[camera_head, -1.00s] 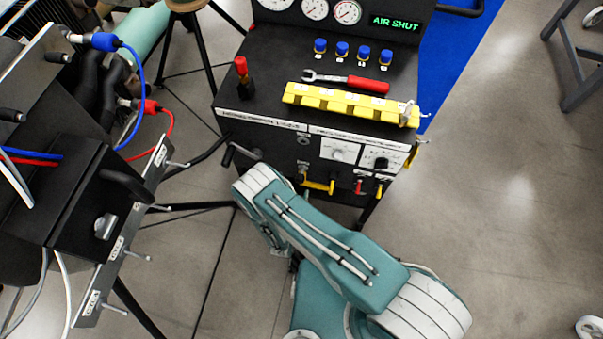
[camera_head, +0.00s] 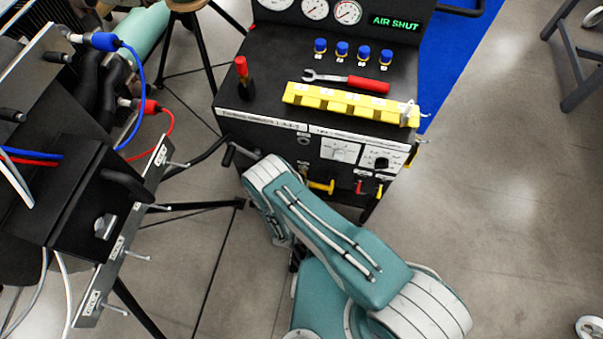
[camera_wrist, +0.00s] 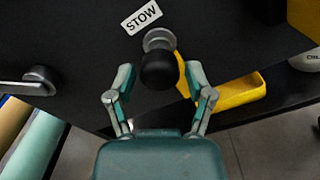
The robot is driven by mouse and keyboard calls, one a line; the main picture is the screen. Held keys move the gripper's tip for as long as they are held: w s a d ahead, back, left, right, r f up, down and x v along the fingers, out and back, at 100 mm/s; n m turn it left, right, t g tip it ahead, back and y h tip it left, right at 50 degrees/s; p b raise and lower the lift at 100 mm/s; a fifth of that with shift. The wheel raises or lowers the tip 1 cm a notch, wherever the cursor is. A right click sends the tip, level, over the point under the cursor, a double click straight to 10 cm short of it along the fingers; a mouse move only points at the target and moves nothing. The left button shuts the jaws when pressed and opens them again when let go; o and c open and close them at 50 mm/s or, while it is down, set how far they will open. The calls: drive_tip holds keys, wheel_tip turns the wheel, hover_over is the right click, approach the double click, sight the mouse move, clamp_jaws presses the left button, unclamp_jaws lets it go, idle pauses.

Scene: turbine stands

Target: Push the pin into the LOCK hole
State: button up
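A pin with a round black knob (camera_wrist: 158,70) and a silver collar sits at a dark panel beside the STOW label (camera_wrist: 141,16) in the wrist view. My gripper (camera_wrist: 160,82) is open, its two teal fingers spread on either side of the knob. I cannot tell whether a finger touches it. I do not see the LOCK hole in the wrist view. In the head view my arm hides my gripper and the pin in front of the black cart (camera_head: 235,125).
A yellow part (camera_wrist: 240,90) lies close to the right finger, and a metal lever (camera_wrist: 28,87) is at the left. The cart carries a yellow rack (camera_head: 350,102), a red-handled wrench (camera_head: 345,80) and gauges. A black stand with hoses (camera_head: 75,185) is on the left.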

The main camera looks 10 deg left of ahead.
clamp_jaws()
drive_tip(key=shift+s, duration=0.65)
drive_tip(key=s, duration=0.7)
drive_tip(key=shift+s+a, duration=0.15)
drive_tip(key=shift+a, duration=0.2)
idle(0.6)
drive_tip(key=shift+r, duration=0.15)
